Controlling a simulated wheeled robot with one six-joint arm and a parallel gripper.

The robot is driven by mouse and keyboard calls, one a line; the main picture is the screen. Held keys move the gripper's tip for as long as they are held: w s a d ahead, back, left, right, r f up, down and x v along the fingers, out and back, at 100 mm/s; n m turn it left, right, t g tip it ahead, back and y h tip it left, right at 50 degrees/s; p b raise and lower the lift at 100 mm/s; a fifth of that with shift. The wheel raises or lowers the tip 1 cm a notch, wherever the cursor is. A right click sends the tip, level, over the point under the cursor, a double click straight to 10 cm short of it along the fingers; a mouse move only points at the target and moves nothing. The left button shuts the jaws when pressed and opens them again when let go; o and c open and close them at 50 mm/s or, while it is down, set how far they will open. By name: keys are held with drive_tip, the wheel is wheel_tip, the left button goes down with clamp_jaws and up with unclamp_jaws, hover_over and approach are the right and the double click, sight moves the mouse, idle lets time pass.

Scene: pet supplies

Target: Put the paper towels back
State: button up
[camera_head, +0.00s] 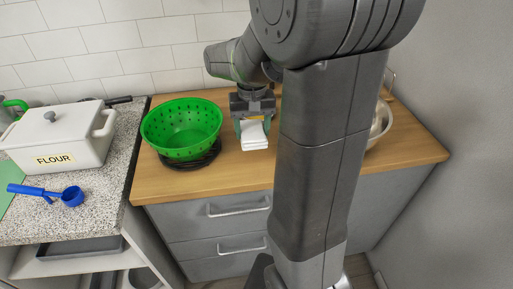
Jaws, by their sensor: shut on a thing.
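The paper towels (255,139) show as a small white folded stack between the jaws of my gripper (254,127). My gripper points down over the wooden counter (215,180), near its middle, and is shut on the stack. The stack's lower end is close to the counter top; I cannot tell whether it touches. My own arm hides part of the counter to the right of the stack.
A green colander (181,128) stands on a dark round base (192,160) just left of my gripper. A metal bowl (380,122) sits partly hidden behind my arm. A white flour container (62,138) and blue measuring scoop (72,196) are on the speckled counter (95,215).

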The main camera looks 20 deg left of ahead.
sight(252, 130)
wheel_tip(252, 130, down, 8)
drive_tip(key=shift+f, duration=0.1)
drive_tip(key=shift+f, duration=0.1)
idle(0.3)
drive_tip(key=o, duration=0.9)
wheel_tip(252, 130, up, 12)
drive_tip(key=shift+r, duration=0.15)
drive_tip(key=shift+c, duration=0.5)
